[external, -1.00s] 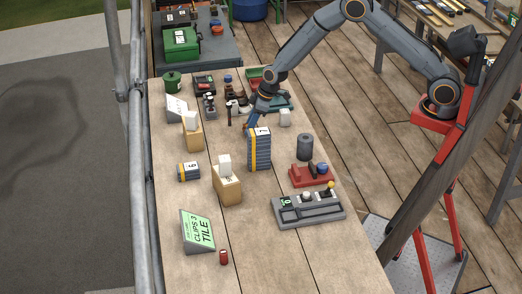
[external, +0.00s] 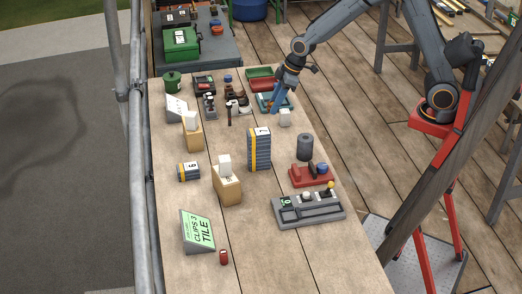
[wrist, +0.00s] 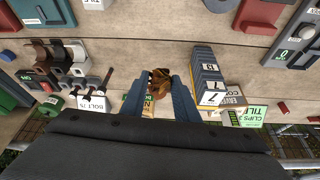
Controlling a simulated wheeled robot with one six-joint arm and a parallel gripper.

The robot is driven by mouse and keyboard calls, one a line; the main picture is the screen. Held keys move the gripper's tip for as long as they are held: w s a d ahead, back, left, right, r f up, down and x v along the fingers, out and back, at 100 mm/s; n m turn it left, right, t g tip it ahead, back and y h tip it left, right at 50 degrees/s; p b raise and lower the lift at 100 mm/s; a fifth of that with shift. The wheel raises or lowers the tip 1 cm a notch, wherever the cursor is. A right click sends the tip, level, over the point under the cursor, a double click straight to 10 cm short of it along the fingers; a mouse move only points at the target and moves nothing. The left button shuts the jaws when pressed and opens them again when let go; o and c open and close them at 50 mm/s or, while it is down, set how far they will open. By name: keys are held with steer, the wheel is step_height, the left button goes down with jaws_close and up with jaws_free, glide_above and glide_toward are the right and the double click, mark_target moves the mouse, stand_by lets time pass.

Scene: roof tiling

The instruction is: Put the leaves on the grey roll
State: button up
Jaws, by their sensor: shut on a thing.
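My gripper (external: 275,111) hangs over the table near the blue tray at its far right part. In the wrist view my gripper (wrist: 157,98) is shut on a small clump of brown leaves (wrist: 159,78) between its two blue fingers. The leaves cannot be made out in the external view. The grey roll (external: 305,147) stands upright near the table's right edge, apart from my gripper and closer to the camera. Its dark end shows at the top edge of the wrist view (wrist: 220,5). The roll's top looks bare.
A white block (external: 285,118) stands between my gripper and the roll. A tall tile stack (external: 259,149) is left of the roll. A red holder (external: 296,178) and grey tray (external: 315,214) lie in front of it. Green and red trays (external: 259,73) are behind.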

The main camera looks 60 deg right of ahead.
step_height(320, 180, up, 3)
steer(key=n, duration=0.1)
glide_above(303, 138)
steer(key=d, duration=0.1)
steer(key=f, duration=0.2)
steer(key=s+f, duration=0.1)
steer(key=f, duration=0.2)
steer(key=shift+s+d+f+b, duration=0.1)
steer(key=shift+d+f+b, duration=0.1)
steer(key=shift+f+b, duration=1.05)
steer(key=shift+f, duration=1.15)
steer(key=shift+f, duration=0.2)
steer(key=o, duration=1)
steer(key=shift+r, duration=0.1)
